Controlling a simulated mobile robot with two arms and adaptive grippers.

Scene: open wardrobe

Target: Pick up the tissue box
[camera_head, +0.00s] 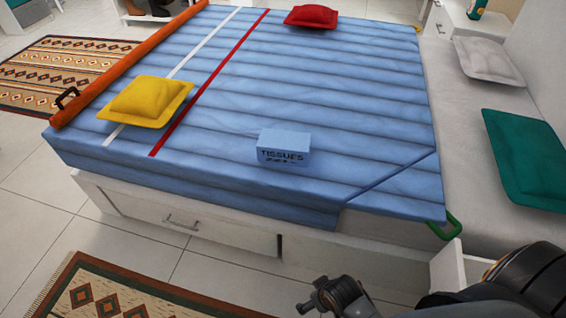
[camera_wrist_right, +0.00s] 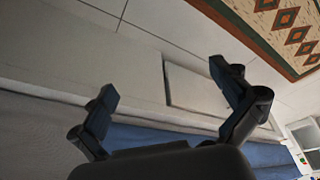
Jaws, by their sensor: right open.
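A light blue tissue box (camera_head: 284,147) marked "TISSUES" sits on the blue bedspread (camera_head: 340,75), close to the bed's front side. My right arm comes in from the lower right of the head view, with its end (camera_head: 335,297) in front of the bed and apart from the box. In the right wrist view my right gripper (camera_wrist_right: 163,82) is open with nothing between its fingers. The bed's white side and some blue cloth show behind it; the tissue box does not show there. My left gripper is in neither view.
A yellow cushion (camera_head: 147,101) and a red cushion (camera_head: 311,16) lie on the bed. An orange roll (camera_head: 130,60) runs along its left edge. Grey (camera_head: 488,60) and green (camera_head: 530,158) cushions lie at right. The bedspread around the box is clear. A patterned rug (camera_head: 110,290) lies in front.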

